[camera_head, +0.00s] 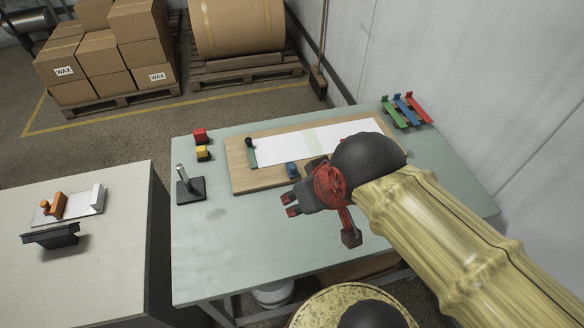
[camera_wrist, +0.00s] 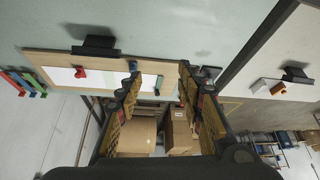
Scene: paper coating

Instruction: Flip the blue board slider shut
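The blue board slider (camera_head: 292,169) is a small blue block at the near edge of the wooden board (camera_head: 236,176), left of the middle. It also shows in the wrist view (camera_wrist: 132,66), close to one fingertip in the picture. I cannot tell whether they touch or how far the slider is turned. My gripper (camera_head: 287,204) hangs over the table just in front of the board. In the wrist view my gripper (camera_wrist: 159,68) has its fingers spread, with nothing held between them. My arm hides the board's right part in the head view.
White paper (camera_head: 280,148) lies on the board. A green slider (camera_head: 251,153) is at its left end; a red one (camera_wrist: 80,73) shows in the wrist view. A black stand (camera_head: 190,188) and red (camera_head: 200,136) and yellow (camera_head: 203,153) blocks stand left. The table's front left is clear.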

